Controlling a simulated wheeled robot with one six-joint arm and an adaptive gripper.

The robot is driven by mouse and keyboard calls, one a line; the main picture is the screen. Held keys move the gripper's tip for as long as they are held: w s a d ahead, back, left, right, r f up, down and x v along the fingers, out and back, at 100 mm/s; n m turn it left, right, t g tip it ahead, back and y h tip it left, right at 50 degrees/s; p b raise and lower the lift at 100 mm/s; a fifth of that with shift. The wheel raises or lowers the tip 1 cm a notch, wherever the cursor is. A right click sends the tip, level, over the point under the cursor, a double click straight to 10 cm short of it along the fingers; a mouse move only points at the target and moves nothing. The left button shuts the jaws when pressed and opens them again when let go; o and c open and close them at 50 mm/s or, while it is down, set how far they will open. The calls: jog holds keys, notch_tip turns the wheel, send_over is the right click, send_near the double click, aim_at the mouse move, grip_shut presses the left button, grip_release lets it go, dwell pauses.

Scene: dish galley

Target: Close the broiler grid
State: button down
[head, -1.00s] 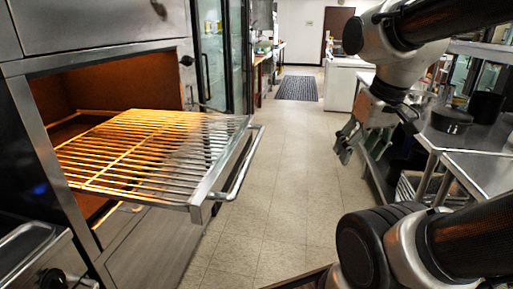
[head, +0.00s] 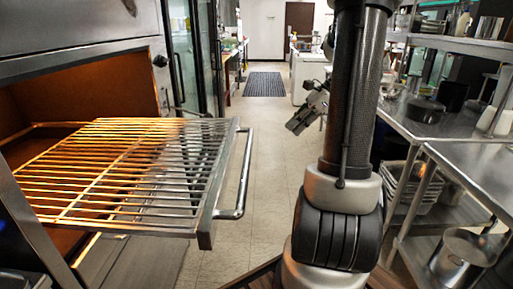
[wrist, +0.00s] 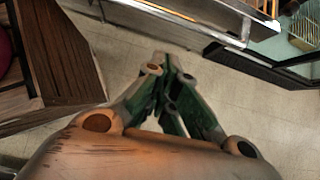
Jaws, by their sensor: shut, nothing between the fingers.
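The broiler grid (head: 120,172) is a metal wire rack pulled well out of the glowing broiler opening (head: 75,85) on the left in the head view. A bar handle (head: 243,180) runs along its outer right edge. My gripper (head: 305,118) hangs over the aisle, to the right of the grid and beyond the handle, apart from it. In the wrist view my gripper (wrist: 168,75) has its fingers together over the floor, holding nothing. Part of the handle bar (wrist: 195,20) appears at the top of the wrist view. My arm hides part of the gripper in the head view.
Steel counters (head: 450,125) with a black pot (head: 425,108) and a lower shelf with a large pot (head: 462,255) line the right side. The tiled aisle (head: 265,130) between is clear, with a dark mat (head: 264,84) farther back. A glass-door cabinet (head: 190,60) stands past the broiler.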

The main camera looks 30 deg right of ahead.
aim_at(161, 144)
jog(key=w+a+r+x, duration=0.1)
jog(key=x, duration=1.2)
jog(key=shift+a+r, duration=0.25)
jog(key=shift+a, duration=0.15)
jog(key=shift+w, duration=0.1)
jog(key=w+a, duration=0.6)
jog(key=a, duration=0.3)
jog(key=w+a, duration=0.7)
jog(key=a, duration=0.3)
jog(key=w+a, duration=0.6)
jog(key=a, duration=0.4)
jog(key=shift+w, duration=0.3)
